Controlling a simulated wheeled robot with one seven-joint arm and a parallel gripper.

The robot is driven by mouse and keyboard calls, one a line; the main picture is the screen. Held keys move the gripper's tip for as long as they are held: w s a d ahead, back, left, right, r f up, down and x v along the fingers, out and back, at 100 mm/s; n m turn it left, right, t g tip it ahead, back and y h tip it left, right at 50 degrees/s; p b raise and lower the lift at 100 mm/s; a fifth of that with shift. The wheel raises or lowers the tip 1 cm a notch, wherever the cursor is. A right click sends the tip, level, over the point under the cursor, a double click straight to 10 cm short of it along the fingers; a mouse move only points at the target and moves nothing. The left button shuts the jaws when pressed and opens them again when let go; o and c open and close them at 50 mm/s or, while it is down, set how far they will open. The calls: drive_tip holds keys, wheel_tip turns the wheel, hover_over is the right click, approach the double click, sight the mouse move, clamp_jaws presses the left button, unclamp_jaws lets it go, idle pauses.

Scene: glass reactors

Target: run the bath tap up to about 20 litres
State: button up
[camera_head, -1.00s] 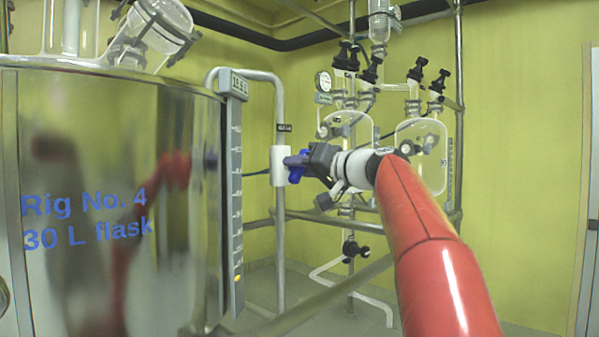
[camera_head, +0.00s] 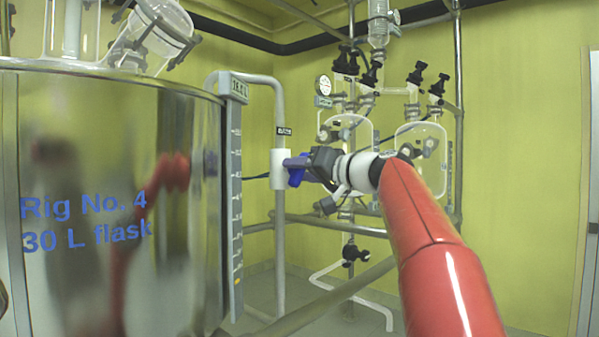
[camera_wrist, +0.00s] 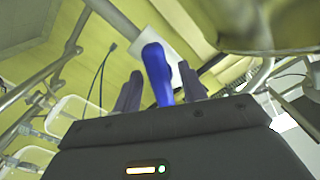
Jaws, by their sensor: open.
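The tap's blue handle (camera_head: 297,175) sits at a white valve body (camera_head: 279,168) on the grey filling pipe. My gripper (camera_head: 292,163) is at the handle with its fingers open. In the wrist view, the blue handle (camera_wrist: 157,72) stands between the two dark fingers of my gripper (camera_wrist: 161,88), with a gap seen on the left side; whether the right finger touches is unclear. The shiny bath (camera_head: 110,260) is at left, lettered "Rig No. 4, 30 L flask".
A glass reactor rig (camera_head: 347,140) with black valve knobs stands behind my gripper. A metal rail (camera_head: 330,300) crosses low between the bath and the rig. Bare yellow wall and some free room lie at right.

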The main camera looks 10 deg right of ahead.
drive_tip(key=b+v, duration=0.1)
drive_tip(key=v, duration=0.6)
idle(7.3)
